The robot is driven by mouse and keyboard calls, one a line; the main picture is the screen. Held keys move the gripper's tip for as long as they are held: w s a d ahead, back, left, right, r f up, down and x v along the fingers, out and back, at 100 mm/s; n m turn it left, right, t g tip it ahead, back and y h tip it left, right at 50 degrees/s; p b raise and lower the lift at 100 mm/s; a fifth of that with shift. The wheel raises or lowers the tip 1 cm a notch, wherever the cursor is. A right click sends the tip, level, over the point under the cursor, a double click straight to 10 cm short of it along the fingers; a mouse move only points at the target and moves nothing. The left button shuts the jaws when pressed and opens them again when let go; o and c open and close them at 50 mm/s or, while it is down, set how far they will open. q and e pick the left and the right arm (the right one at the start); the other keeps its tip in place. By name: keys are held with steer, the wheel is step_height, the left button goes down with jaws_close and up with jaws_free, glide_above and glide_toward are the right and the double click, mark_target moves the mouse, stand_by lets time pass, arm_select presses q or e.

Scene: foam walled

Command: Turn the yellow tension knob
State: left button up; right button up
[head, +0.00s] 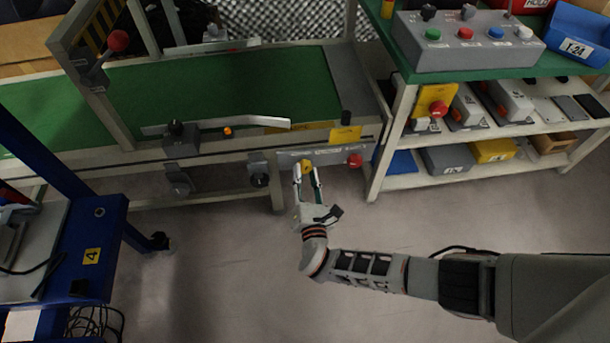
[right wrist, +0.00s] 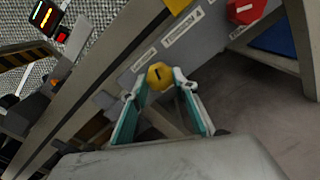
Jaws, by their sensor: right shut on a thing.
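The yellow tension knob (head: 306,168) sits on the grey panel (head: 322,155) on the conveyor's front side. In the right wrist view the knob (right wrist: 160,75) is a faceted yellow disc with a dark slot mark, lying between the fingertips. My right gripper (head: 308,172) reaches up to it from below, its two fingers closed on the knob's sides. The right wrist view also shows these teal-padded fingers (right wrist: 160,88) on either side of the knob. My left gripper is not seen in the head view.
A red knob (head: 355,160) sits on the same panel, right of the yellow one. The green conveyor belt (head: 210,90) runs behind. A shelf rack (head: 480,180) with bins stands at the right. A blue cart (head: 85,250) stands at the left. Open floor lies in front of the conveyor.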

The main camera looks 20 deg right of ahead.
steer(key=m, duration=0.4)
steer(key=shift+m, duration=2.5)
steer(key=o, duration=1.1)
steer(key=shift+r, duration=0.15)
